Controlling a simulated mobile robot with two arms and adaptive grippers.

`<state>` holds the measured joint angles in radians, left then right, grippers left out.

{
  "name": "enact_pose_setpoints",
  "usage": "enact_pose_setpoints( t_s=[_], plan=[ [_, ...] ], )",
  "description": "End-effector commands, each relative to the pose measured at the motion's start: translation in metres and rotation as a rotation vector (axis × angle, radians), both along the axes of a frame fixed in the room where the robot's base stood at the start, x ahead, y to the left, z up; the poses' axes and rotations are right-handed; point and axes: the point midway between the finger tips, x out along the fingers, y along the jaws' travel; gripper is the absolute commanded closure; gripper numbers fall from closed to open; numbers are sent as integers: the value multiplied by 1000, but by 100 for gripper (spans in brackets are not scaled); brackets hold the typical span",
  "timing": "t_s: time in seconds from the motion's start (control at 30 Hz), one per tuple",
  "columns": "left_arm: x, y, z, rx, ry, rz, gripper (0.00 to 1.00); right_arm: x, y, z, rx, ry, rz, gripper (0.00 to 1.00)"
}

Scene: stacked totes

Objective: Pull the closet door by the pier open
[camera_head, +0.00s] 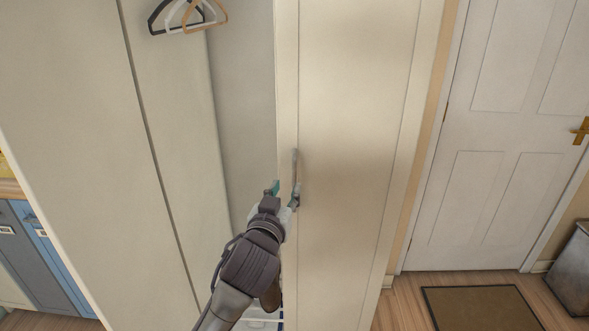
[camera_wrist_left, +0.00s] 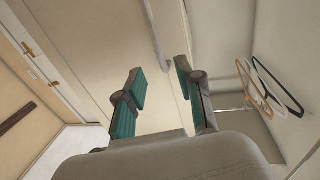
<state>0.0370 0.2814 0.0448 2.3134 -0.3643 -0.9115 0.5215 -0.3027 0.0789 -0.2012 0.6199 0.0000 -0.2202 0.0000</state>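The closet door (camera_head: 350,120) is a cream panel standing partly open, with the closet interior (camera_head: 245,90) showing to its left. A slim grey upright handle (camera_head: 295,168) is near the door's left edge. My left gripper (camera_head: 283,190) is at this edge, by the handle's lower end. One teal-padded finger shows on the interior side, the other beside the handle. In the left wrist view the fingers of the left gripper (camera_wrist_left: 160,88) are spread apart, with the door panel (camera_wrist_left: 110,40) behind them. Contact with the handle cannot be told. My right gripper is out of view.
Several hangers (camera_head: 188,14) hang inside the closet at the top. A closet panel (camera_head: 85,130) stands to the left. A white room door (camera_head: 490,130), a brown mat (camera_head: 483,308) and a metal bin (camera_head: 572,272) are at the right. Blue cabinets (camera_head: 40,255) are at the far left.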

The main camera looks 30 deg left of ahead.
Motion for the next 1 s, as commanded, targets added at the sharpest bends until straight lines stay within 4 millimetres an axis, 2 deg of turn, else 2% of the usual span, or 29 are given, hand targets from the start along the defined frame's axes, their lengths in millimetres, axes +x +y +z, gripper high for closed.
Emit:
enact_pose_setpoints(
  t_s=[0.2,0.4,0.6,0.87,1.0],
  plan=[
    [45,17,3,2,1,1,64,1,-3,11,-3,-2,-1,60],
    [73,27,1,2,1,-1,64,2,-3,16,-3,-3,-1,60],
    [84,31,0,1,1,-1,64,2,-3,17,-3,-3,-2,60],
    [84,31,0,1,0,-1,64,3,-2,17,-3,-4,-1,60],
    [84,31,0,1,0,-1,87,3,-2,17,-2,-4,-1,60]
  ],
)
